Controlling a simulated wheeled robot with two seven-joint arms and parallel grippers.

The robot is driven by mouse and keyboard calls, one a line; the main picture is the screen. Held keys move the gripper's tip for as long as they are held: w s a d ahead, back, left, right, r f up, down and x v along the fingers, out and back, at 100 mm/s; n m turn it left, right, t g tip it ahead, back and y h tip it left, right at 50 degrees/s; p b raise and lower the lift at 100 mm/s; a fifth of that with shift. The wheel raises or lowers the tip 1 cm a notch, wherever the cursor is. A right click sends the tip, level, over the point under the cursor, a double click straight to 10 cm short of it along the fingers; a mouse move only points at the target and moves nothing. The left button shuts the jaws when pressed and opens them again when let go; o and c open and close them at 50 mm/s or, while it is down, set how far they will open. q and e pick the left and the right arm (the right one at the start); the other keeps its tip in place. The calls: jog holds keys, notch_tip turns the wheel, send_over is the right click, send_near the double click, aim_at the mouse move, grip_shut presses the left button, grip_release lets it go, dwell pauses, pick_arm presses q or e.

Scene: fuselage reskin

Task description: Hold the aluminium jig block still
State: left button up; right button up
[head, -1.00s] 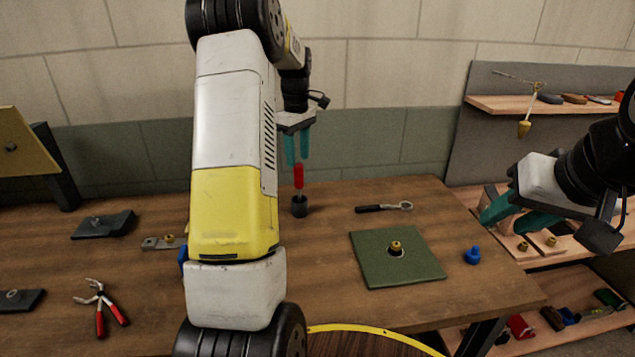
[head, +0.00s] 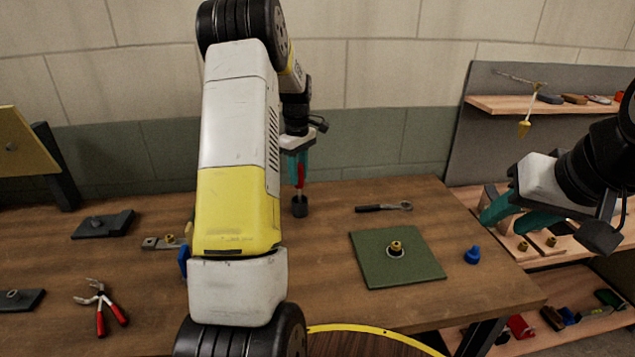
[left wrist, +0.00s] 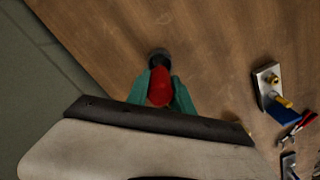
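The aluminium jig block, a grey metal block with a brass fitting (head: 160,243), lies on the table left of my left arm, which partly hides it. It also shows at the right of the left wrist view (left wrist: 265,78). My left gripper (head: 299,180) is away from it, pointing down at the back of the table. Its teal fingers flank a red handle (left wrist: 160,88) standing upright in a dark round holder (head: 300,207). I cannot tell whether they press on it. My right gripper (head: 507,220) is open and empty, right of the table.
A green mat (head: 375,265) with a brass fitting, a blue knob (head: 473,255) and a ratchet (head: 384,207) lie to the right. Red-handled pliers (head: 103,303) and dark blocks lie to the left. A blue part (head: 183,261) sits beside the jig block.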

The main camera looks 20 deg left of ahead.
pick_arm(q)
grip_shut()
jog(key=shift+r, duration=0.1)
jog(key=shift+r, duration=5.4)
